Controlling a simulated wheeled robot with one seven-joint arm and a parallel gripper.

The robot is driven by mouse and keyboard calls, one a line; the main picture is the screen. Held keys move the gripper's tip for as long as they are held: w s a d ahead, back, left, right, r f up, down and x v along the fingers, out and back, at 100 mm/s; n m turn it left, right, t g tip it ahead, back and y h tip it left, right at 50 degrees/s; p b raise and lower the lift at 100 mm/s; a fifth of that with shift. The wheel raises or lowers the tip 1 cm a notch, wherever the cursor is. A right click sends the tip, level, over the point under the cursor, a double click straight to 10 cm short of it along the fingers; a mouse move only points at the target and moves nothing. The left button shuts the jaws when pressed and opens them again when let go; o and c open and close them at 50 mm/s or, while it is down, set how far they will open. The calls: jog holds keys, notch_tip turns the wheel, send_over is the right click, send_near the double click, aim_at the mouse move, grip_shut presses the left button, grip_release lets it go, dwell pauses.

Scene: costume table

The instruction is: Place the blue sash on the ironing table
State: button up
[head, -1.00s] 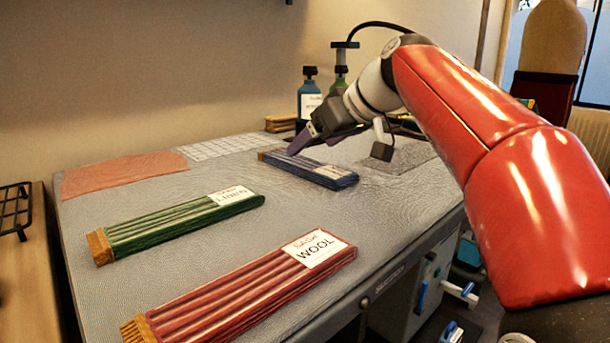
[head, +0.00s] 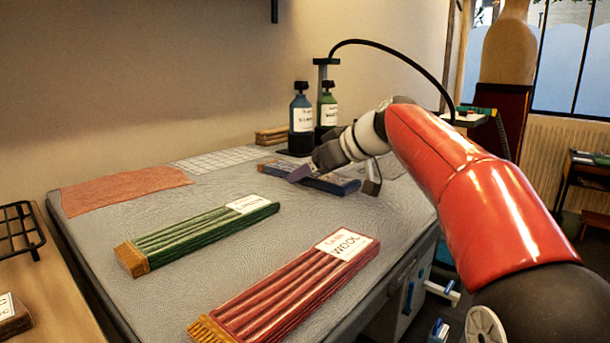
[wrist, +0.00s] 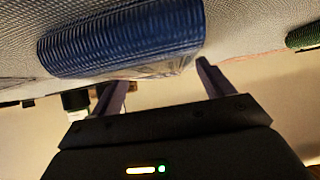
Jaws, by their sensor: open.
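The blue sash (head: 336,184) lies flat on the grey ironing table (head: 160,222), toward its far side, with its long side running left to right. My gripper (head: 299,174) is low over it in the head view and hides part of it. In the wrist view the ribbed blue sash (wrist: 120,42) is close, just beyond the fingertips of my gripper (wrist: 160,74). The purple fingers are apart with nothing between them. Whether a finger touches the sash cannot be told.
A green sash (head: 200,233) and a red sash (head: 290,290) lie on the near part of the table. A pinkish cloth (head: 125,188) and a white grid sheet (head: 220,159) lie at the back left. Blue (head: 302,122) and green (head: 328,110) bottles stand behind the gripper.

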jog(key=shift+w+a+f, duration=0.15)
jog(key=shift+w, duration=0.05)
jog(key=c, duration=1.2)
jog(key=shift+o, duration=0.2)
